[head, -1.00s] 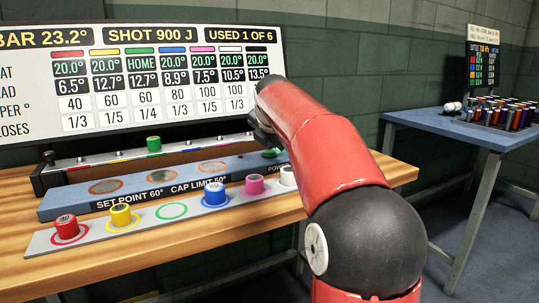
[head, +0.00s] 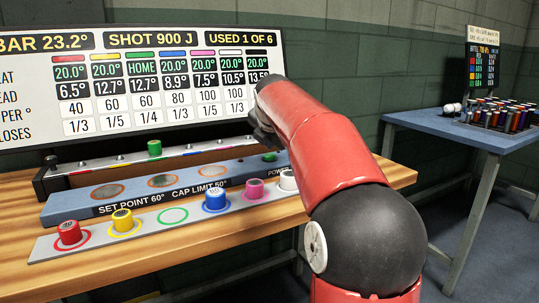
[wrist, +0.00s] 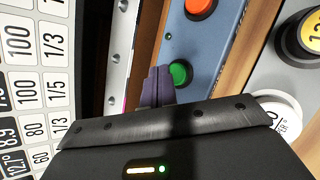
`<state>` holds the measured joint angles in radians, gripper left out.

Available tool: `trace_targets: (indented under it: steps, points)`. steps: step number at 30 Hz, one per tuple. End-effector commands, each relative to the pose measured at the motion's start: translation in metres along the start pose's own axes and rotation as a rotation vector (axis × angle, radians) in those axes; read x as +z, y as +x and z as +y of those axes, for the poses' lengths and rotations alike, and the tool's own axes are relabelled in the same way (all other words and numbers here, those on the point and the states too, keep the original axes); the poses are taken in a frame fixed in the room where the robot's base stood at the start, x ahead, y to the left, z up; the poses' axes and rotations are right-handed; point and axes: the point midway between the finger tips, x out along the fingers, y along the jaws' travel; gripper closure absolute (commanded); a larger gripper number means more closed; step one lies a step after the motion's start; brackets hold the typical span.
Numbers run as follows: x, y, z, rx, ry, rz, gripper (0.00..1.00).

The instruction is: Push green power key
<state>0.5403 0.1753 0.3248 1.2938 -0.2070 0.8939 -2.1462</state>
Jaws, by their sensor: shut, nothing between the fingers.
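The green power key (head: 269,157) is a round button at the right end of the blue-grey control panel (head: 118,205), next to partly hidden "POWER" lettering. In the wrist view the green key (wrist: 181,72) shows just beside my fingertips, its left edge close to them. My gripper (wrist: 158,76) is shut and empty, its dark purple-grey fingers together. I cannot tell whether the fingertips touch the key. In the head view my gripper (head: 262,132) is a dark shape above the panel's right end, mostly hidden behind my red arm.
An orange key (wrist: 199,6) sits farther along the panel. In front, a pale strip (head: 50,247) carries several coloured capped cylinders, including a white one (head: 288,180) near my arm. Behind are a rail with a green block (head: 154,148) and a large readout board (head: 130,75).

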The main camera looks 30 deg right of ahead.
Motion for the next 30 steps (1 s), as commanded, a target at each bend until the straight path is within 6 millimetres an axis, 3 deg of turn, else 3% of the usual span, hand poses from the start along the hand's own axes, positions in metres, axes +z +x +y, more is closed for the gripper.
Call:
trace_targets:
  steps: [8,24,30]
  points:
    - [0.002,-0.003,0.002,0.000,0.000,0.000,1.00]
    - [0.027,-0.037,0.028,0.001,0.000,0.000,1.00]
    - [0.030,-0.041,0.030,0.000,0.000,0.001,1.00]
